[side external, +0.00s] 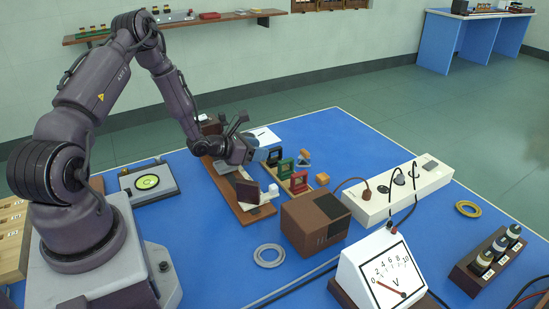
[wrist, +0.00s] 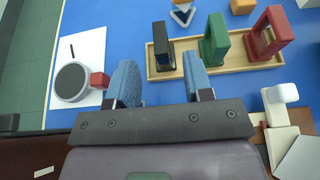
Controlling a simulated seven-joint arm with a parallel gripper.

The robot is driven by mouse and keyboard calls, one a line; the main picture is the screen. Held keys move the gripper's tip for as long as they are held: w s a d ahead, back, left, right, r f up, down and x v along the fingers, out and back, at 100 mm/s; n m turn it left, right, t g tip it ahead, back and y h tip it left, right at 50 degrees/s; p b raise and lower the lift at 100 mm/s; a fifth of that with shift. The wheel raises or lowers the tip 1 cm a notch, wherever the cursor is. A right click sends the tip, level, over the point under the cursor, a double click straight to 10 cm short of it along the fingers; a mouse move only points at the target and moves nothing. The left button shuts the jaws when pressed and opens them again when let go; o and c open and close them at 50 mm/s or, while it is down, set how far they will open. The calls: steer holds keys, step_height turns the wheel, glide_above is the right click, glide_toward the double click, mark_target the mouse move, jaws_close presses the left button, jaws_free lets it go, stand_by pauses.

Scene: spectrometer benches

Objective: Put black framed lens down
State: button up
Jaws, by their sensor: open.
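The black framed lens (wrist: 161,45) stands upright at the left end of a shallow wooden tray (wrist: 235,66), beside a green framed piece (wrist: 215,38) and a red framed piece (wrist: 269,33). In the side external view, the black framed lens (side external: 274,157) is close to my gripper (side external: 265,154) and partly hidden. My gripper also shows in the wrist view (wrist: 162,80), with its blue fingers apart and nothing held between them. The black framed lens appears between and just beyond the fingertips. I cannot tell whether a finger touches it.
A brown wooden rail (side external: 229,201) with upright parts lies beside the tray. A brown box (side external: 315,222), a white power strip (side external: 400,192) and a voltmeter (side external: 385,272) stand nearer. A white sheet with a round grey object (wrist: 71,82) lies left of the tray in the wrist view.

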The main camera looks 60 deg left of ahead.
mark_target(275, 156)
steer(key=shift+x, duration=1.95)
jaws_close()
steer(key=shift+r, duration=0.15)
